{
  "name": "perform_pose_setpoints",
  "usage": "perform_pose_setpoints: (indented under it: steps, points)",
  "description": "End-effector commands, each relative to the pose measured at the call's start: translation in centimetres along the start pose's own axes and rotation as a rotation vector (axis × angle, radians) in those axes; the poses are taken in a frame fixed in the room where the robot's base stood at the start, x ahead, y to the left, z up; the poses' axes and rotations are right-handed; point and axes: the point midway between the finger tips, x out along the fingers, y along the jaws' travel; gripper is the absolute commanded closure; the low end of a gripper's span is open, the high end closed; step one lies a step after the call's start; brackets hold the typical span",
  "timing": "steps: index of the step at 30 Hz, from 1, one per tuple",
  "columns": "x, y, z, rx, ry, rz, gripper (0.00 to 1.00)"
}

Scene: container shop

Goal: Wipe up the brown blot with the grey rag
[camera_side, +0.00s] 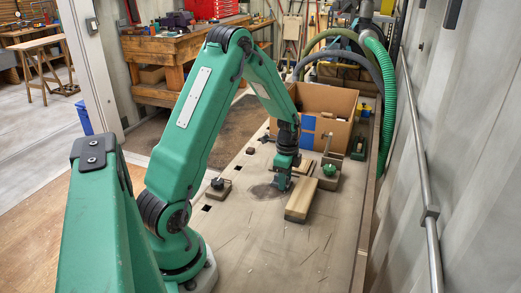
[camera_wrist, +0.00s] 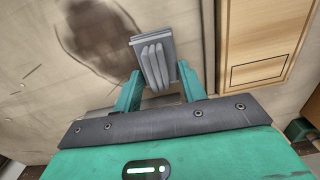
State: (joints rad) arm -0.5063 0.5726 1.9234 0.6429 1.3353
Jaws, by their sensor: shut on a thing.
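My gripper (camera_side: 283,183) is low over the bench, at the right edge of the blot. In the wrist view its two green fingers (camera_wrist: 158,82) are shut on the folded grey rag (camera_wrist: 154,58). The brown blot (camera_side: 261,191) is a dark, rounded stain on the bench top. In the wrist view the blot (camera_wrist: 98,42) lies left of the rag, with a narrow streak running towards it. I cannot tell whether the rag touches the bench. The rag is hardly visible in the side view.
A wooden block (camera_side: 299,203) lies close to the right of my gripper; it also shows in the wrist view (camera_wrist: 262,40). A clamp with a green knob (camera_side: 328,178) and a cardboard box (camera_side: 338,103) stand behind. A black-knobbed fixture (camera_side: 217,189) stands left. The front bench is clear.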

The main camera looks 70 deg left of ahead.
Motion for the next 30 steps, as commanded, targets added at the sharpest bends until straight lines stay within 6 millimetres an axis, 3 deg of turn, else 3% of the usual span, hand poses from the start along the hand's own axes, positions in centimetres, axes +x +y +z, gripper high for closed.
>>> perform_pose_setpoints:
  steps: [5, 30]
  points:
    - [0.0, 0.5, 1.6, -0.003, -0.001, 0.004, 0.80]
    - [0.0, 8.2, 1.1, -0.001, -0.001, 0.005, 0.80]
